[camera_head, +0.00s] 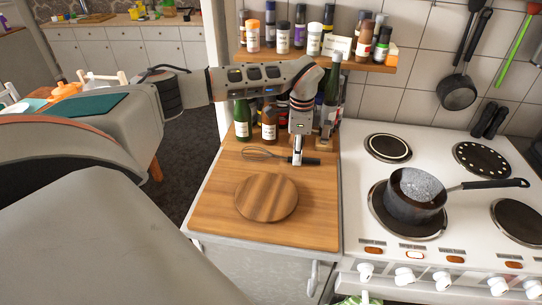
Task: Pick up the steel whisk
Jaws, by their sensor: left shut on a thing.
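The steel whisk (262,155) lies across the back part of the wooden counter top, wire loops to the left and dark handle (311,161) to the right. My left gripper (297,159) comes down over it from above, with its fingers at the handle near the wires. It is shut on the whisk, which still appears at counter level; I cannot tell whether it touches the wood. The gripper hides part of the handle. My right gripper does not show.
A round wooden board (266,197) lies just in front of the whisk. Bottles (242,121) stand close behind it, under a spice shelf (318,60). To the right is the cooker (468,237) with a saucepan (414,207) on a front plate.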

